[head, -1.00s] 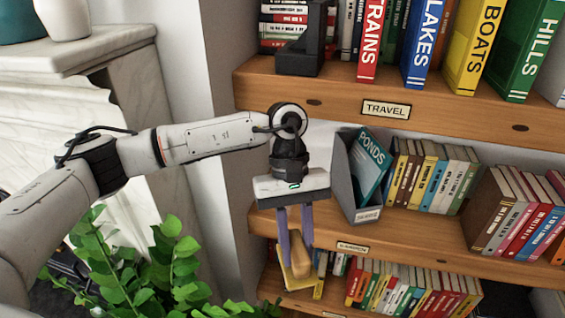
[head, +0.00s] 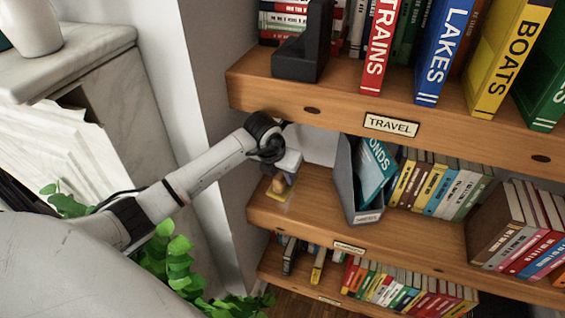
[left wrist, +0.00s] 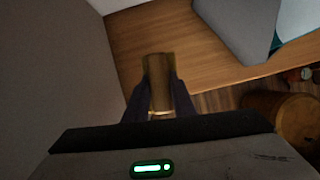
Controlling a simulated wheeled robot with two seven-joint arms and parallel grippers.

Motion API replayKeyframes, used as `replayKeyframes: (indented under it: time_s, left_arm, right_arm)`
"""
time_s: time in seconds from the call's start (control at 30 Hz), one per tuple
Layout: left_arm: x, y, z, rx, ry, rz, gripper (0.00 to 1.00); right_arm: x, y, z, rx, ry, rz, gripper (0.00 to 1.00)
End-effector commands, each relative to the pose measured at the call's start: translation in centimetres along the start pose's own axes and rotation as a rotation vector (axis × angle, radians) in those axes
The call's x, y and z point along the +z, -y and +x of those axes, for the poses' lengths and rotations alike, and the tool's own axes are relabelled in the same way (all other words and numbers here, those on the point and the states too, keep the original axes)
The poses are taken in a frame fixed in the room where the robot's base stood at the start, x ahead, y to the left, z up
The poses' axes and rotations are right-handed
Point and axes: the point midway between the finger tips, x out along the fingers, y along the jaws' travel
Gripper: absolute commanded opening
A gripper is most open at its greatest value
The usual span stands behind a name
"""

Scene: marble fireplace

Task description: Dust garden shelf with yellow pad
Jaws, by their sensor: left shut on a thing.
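My left gripper (head: 284,180) is shut on the tan handle (left wrist: 158,68) of the yellow pad. The yellow pad (head: 277,195) is at the left end of the middle wooden shelf (head: 315,212), flat side down. I cannot tell whether it touches the board or is just above it. This shelf has a small label (head: 349,247) on its front edge, too small to read. In the left wrist view the handle stands between the fingers and hides the pad, with bare shelf board (left wrist: 195,45) beyond. My right gripper is not in view.
A grey file holder (head: 352,190) with a teal book stands right of the pad, with bare board between. The shelf's left side wall (head: 228,140) is close to my arm. The TRAVEL shelf (head: 290,93) is overhead. A leafy plant (head: 170,255) stands below.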

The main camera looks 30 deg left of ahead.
Motion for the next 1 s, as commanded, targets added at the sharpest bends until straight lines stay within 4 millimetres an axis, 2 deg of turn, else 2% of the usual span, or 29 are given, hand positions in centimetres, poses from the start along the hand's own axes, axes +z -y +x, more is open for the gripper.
replayKeyframes:
  time_s: [0.1,0.27,0.47,0.8,1.0]
  left_arm:
    - [-0.1,-1.8,0.3,0.036,-0.002,-0.089,0.0]
    - [-0.1,-2.9,0.6,0.057,0.0,-0.137,0.0]
    - [-0.5,-3.0,1.6,0.058,0.0,-0.138,0.0]
    - [-2.0,-2.8,4.9,0.056,-0.001,-0.136,0.0]
    - [-2.4,-2.8,6.0,0.056,0.0,-0.134,0.0]
  right_arm:
    - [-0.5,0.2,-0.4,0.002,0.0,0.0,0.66]
    - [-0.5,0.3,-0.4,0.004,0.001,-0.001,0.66]
    - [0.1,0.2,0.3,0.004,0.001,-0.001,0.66]
    - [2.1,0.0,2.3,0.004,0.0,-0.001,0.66]
    - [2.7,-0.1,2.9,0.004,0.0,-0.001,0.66]
